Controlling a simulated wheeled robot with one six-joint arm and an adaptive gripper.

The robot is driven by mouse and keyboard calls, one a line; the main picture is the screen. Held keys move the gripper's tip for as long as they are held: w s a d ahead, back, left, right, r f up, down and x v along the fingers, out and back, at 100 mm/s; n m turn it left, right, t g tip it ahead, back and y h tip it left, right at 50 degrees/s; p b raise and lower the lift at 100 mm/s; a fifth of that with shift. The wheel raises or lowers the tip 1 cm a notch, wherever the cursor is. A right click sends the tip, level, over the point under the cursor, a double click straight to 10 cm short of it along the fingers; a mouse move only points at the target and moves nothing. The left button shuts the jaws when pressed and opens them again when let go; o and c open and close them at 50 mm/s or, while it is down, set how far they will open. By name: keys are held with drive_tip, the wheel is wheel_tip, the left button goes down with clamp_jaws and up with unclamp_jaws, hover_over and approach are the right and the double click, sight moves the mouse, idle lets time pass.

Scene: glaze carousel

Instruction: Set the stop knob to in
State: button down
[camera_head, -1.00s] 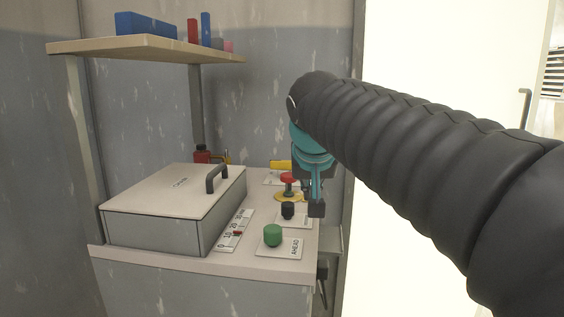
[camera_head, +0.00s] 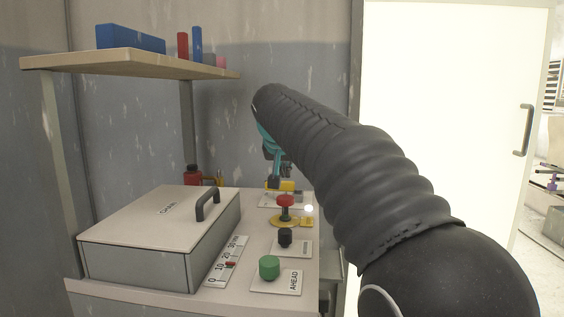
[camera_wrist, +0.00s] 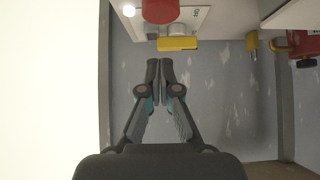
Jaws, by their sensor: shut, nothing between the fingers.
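The stop knob appears to be the red mushroom-shaped knob (camera_head: 285,201) on a round yellow base on the bench top. Whether it is in or out I cannot tell. In the wrist view its red cap (camera_wrist: 160,9) is cut off by the top edge. My gripper (camera_head: 274,183) is partly hidden behind my arm in the head view, beyond the knob and close to a yellow handle (camera_head: 287,186). In the wrist view my gripper (camera_wrist: 160,64) has its fingers together and empty, apart from the red cap and just below the yellow handle (camera_wrist: 178,43).
A green knob (camera_head: 269,267) marked AHEAD and a black knob (camera_head: 285,237) stand nearer. A white lamp (camera_head: 308,208) glows beside the red knob. A grey lidded box (camera_head: 150,262), a sliding scale (camera_head: 228,262) and a red bottle (camera_head: 193,175) stand left. A shelf (camera_head: 130,63) hangs above.

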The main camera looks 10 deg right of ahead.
sight(287, 196)
drive_tip(key=f, duration=0.1)
drive_tip(key=w+f, duration=0.1)
drive_tip(key=f, duration=0.2)
drive_tip(key=shift+w+d+f+b, duration=0.25)
drive_tip(key=shift+w+f+b, duration=0.05)
drive_tip(key=shift+w+f, duration=0.1)
drive_tip(key=shift+f, duration=0.6)
